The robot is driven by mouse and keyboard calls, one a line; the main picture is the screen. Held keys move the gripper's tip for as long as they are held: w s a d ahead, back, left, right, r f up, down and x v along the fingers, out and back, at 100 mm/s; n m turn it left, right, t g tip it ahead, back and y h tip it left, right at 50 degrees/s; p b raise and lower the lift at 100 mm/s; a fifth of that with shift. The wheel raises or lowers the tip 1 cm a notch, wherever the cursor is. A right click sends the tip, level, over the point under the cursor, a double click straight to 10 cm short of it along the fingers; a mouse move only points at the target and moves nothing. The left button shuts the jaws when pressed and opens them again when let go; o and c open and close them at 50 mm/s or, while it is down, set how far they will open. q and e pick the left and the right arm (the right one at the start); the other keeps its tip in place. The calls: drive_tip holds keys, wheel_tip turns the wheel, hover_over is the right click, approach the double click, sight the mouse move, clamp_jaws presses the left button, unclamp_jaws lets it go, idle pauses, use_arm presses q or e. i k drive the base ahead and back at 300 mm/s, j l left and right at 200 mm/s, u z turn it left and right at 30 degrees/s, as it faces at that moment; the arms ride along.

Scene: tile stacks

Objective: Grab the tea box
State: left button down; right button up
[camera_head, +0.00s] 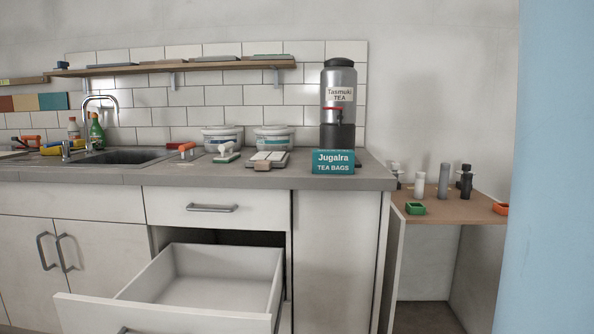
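The tea box (333,162) is a teal box with the words "Jugalra TEA BAGS" in white. It stands on the grey counter (345,184) near its front edge, toward the right end. A tall metal tea dispenser (338,80) labelled "Tasmuki TEA" stands right behind it. The front of the box is fully visible. Neither of my grippers shows in the head view.
An empty drawer (262,290) is pulled out below the counter. White tubs (273,138), a sink (120,157) and small tools line the counter. A lower wooden shelf (460,208) with bottles is at right, beside a blue surface (555,170).

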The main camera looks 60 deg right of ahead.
sight(325, 161)
drive_tip(key=z, duration=2.05)
